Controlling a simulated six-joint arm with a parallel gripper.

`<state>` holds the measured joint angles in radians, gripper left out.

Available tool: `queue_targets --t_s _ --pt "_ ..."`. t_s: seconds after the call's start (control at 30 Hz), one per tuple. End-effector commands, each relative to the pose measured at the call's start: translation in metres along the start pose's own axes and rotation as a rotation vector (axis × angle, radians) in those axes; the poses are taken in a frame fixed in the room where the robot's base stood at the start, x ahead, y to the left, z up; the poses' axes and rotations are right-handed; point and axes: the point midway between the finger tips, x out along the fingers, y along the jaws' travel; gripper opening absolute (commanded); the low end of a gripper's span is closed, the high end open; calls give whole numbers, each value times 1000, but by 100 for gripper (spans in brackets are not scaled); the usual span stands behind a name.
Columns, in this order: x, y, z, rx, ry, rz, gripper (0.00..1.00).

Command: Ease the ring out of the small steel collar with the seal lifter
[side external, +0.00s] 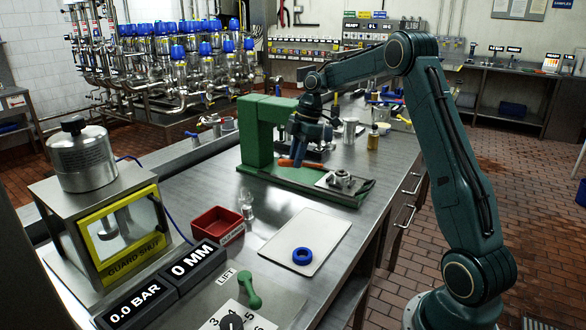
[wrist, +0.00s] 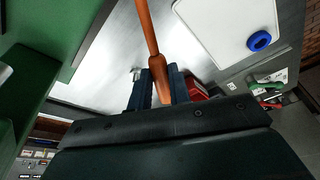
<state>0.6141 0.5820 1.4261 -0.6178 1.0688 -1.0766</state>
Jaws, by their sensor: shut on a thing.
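My gripper (side external: 297,150) is shut on an orange tool (side external: 296,163), which I take to be the seal lifter. In the wrist view the orange tool (wrist: 151,40) runs up out of the frame from between the dark blue fingers (wrist: 159,87). The small steel collar (side external: 341,179) stands on a plate at the right end of the green press base, to the right of my gripper and apart from it. I cannot make out a ring inside it. A blue ring (side external: 303,256) lies flat on a white board; it also shows in the wrist view (wrist: 260,41).
The green press (side external: 258,130) rises close to my gripper on its left. The white board (side external: 285,235) lies in front, with a red bin (side external: 216,226) to its left. A guarded weight rig (side external: 100,200) stands front left. Bare steel bench surrounds the board.

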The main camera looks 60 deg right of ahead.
Motion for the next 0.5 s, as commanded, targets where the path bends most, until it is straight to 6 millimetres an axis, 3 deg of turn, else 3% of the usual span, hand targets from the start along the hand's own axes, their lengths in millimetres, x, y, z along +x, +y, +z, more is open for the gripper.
queue_targets --t_s 0.5 --pt "6 -2 1 -60 18 -19 0"
